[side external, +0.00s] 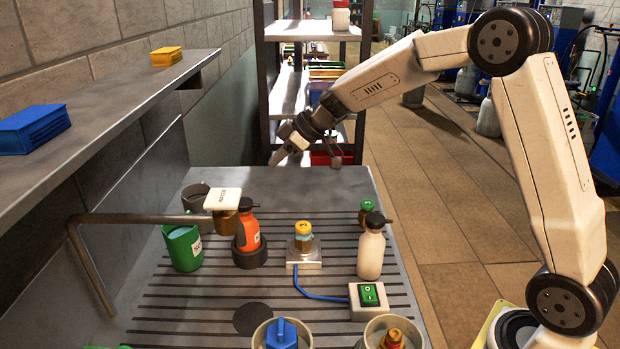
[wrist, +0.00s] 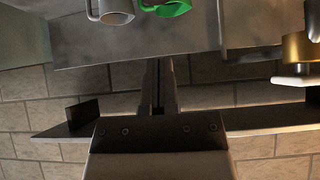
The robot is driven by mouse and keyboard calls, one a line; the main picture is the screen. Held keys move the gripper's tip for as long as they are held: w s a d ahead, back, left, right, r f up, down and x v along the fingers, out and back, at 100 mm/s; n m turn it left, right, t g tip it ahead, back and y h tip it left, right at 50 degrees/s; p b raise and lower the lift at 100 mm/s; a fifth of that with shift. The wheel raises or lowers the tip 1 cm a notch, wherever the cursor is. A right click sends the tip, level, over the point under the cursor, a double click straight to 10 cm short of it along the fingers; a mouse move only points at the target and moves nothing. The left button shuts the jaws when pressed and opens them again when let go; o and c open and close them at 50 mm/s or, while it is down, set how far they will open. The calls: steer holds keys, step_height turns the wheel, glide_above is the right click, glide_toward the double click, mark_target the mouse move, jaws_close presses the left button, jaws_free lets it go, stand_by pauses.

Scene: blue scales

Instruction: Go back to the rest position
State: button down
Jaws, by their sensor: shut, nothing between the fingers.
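In the wrist view the fingers (wrist: 159,75) lie together in front of a grey surface and a brick wall. My arm reaches in from the right, bent high at the elbow. The gripper is apart from the things on the table.
A bent metal pipe carries a white-topped fixture (side external: 222,199) near an orange bottle (side external: 248,232), a green cup (side external: 183,248) and a grey cup (side external: 195,196). A jar (side external: 303,236) stands on a small scale (side external: 305,260). A white bottle (side external: 371,254) is to its right. A wall shelf (side external: 125,90) edges the left.

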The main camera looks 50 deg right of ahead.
steer(key=s+f+m+g+h, duration=0.1)
steer(key=s+f+m+h, duration=0.2)
steer(key=s, duration=1)
steer(key=s+f+m+g+h, duration=0.2)
steer(key=s+f+m, duration=0.3)
steer(key=s+f, duration=0.4)
steer(key=s+h, duration=0.1)
steer(key=s, duration=0.4)
steer(key=shift+s+d+m+g, duration=0.2)
steer(key=shift+s+m+g, duration=0.1)
steer(key=shift+m, duration=0.1)
